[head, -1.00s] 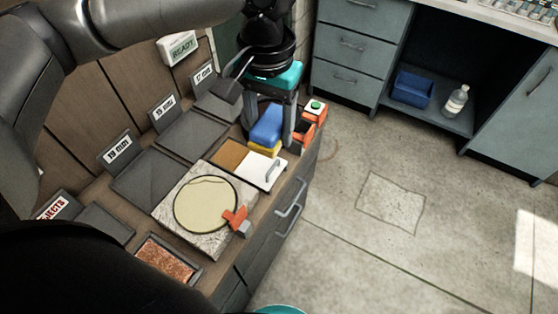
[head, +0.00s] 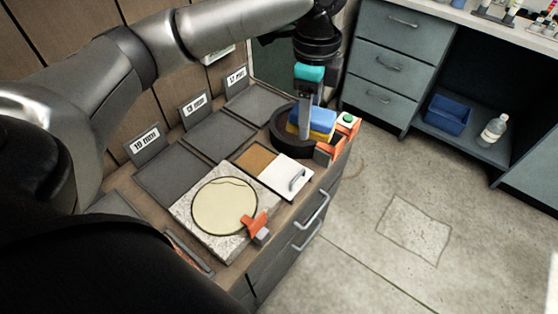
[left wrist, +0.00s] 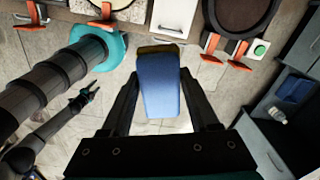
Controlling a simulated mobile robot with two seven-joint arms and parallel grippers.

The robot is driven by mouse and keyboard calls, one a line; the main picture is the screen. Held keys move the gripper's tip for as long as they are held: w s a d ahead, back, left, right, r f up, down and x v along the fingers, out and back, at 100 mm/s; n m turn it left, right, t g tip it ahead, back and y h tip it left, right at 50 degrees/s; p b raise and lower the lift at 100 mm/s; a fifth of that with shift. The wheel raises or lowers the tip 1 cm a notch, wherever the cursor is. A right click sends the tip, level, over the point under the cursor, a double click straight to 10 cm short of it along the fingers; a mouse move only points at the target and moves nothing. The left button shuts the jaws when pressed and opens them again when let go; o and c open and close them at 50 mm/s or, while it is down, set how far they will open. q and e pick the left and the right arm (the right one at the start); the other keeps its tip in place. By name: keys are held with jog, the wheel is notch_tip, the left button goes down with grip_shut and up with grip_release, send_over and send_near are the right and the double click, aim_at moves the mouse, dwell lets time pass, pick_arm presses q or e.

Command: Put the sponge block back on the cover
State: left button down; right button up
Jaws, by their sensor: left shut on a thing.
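The sponge block, blue (head: 318,121) over yellow, is held between the fingers of my left gripper (head: 305,122), which is shut on it. In the head view it shows in front of the dark round dish, at the far right of the bench. In the left wrist view the blue face of the sponge block (left wrist: 158,85) fills the space between the fingers. A white cover (head: 280,170) with a handle lies flat on the bench, nearer than the sponge; it also shows in the left wrist view (left wrist: 172,18). My right gripper (left wrist: 86,95) shows small in the left wrist view; its jaws are unclear.
A dark round dish (head: 280,138) and an orange fixture with a green button (head: 347,119) are close to the sponge. A stone slab (head: 195,218) with a round cream disc and orange clamp (head: 256,226) lies nearer. Open floor is to the right.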

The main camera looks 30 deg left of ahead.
pick_arm(q)
jog(key=m, duration=0.2)
jog(key=w+a+m, duration=0.1)
jog(key=a+m, duration=0.1)
jog(key=m, duration=0.1)
jog(key=shift+w+f+m, duration=0.3)
jog(key=m, duration=0.1)
jog(key=a+m, duration=0.1)
jog(key=m, duration=0.1)
jog(key=w+a+m, duration=0.1)
jog(key=m, duration=0.1)
jog(key=shift+f, duration=0.4)
jog(key=m, duration=1)
send_over(280, 170)
notch_tip(280, 170, down, 3)
jog(key=shift+m, duration=0.3)
notch_tip(280, 170, down, 15)
jog(key=b, duration=0.3)
jog(key=shift+f, duration=0.15)
jog(key=shift+w+f+b, duration=0.1)
jog(key=shift+f+b, duration=0.45)
jog(key=shift+f, duration=1.35)
